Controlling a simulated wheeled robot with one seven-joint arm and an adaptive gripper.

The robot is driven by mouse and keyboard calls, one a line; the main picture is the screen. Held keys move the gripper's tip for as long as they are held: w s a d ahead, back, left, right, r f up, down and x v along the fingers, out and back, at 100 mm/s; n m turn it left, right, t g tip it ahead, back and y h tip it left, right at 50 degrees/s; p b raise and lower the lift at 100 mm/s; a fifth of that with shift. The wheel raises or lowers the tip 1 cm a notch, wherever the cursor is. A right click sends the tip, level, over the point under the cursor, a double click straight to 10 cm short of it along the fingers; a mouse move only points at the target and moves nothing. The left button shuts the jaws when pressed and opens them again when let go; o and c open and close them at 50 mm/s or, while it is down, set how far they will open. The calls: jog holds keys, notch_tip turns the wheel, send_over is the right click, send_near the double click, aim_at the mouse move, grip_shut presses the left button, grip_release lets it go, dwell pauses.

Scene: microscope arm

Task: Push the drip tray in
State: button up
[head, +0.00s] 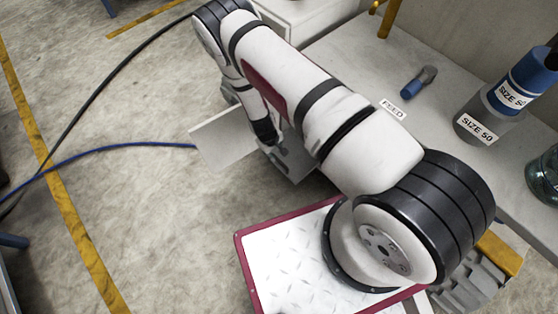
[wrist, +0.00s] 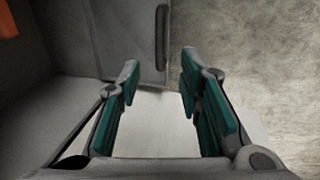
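A flat pale grey plate, which looks like the drip tray (head: 222,133), sticks out over the floor beside my wrist in the head view. In the wrist view a pale flat surface, likely the same tray (wrist: 160,125), lies below and between my fingers. My gripper (wrist: 160,78) is open, with two teal-padded fingers apart and nothing held between them. Whether a finger touches the tray I cannot tell. In the head view my forearm and wrist hide most of the gripper and the machine side.
A grey panel with a dark handle-like strip (wrist: 161,38) stands beyond the fingertips. A counter (head: 350,50) at the right bears a blue-grey fitting (head: 418,82), a FEED label and bottles marked SIZE 50 (head: 492,112). Cables (head: 110,152) cross the floor at left, which has free room.

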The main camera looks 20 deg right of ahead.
aim_at(280, 162)
jog(key=f+b, duration=0.1)
jog(key=f, duration=0.2)
jog(key=d+f+b, duration=0.1)
jog(key=f, duration=0.3)
jog(key=d+f+b, duration=0.1)
jog(key=f, duration=0.3)
jog(key=shift+w+f, duration=0.2)
jog(key=shift+w, duration=0.2)
grip_shut()
